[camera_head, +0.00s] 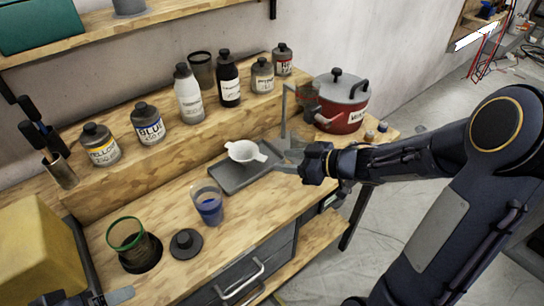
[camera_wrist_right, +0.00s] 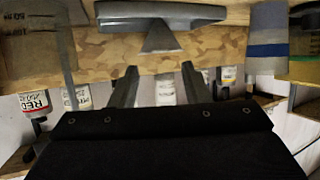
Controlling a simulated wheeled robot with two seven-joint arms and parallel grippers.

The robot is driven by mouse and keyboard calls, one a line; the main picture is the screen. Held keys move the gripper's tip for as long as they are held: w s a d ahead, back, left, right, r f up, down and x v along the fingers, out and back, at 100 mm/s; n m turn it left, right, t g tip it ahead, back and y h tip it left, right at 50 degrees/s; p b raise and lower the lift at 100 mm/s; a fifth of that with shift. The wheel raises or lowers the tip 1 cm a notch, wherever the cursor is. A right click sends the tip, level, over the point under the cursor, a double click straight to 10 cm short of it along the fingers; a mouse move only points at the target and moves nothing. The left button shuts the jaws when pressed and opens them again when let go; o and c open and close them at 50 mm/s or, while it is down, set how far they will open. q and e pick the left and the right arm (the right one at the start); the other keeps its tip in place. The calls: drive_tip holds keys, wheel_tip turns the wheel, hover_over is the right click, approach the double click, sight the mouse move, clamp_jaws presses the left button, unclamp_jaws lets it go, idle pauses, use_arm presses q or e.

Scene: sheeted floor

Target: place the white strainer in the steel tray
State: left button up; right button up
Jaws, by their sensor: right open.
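The white strainer (camera_head: 243,152), a small bowl shape with side tabs, is at the dark grey steel tray (camera_head: 232,182). In the head view it overlaps the tray's far part; whether it rests fully inside is hard to tell. My right gripper (camera_head: 287,160) is open, just right of the strainer and apart from it, low over the bench. In the right wrist view, my two fingers (camera_wrist_right: 158,86) stand apart with nothing between them, and I cannot make out the strainer there.
A cup of blue liquid (camera_head: 209,205) and a black lid (camera_head: 186,243) stand in front of the tray. A green-rimmed container (camera_head: 127,235) is at the left. Bottles line the raised shelf, including a blue-labelled one (camera_head: 148,125). A red pot (camera_head: 340,103) stands behind my right arm.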

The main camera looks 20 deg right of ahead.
drive_tip(key=v, duration=0.4)
idle(0.5)
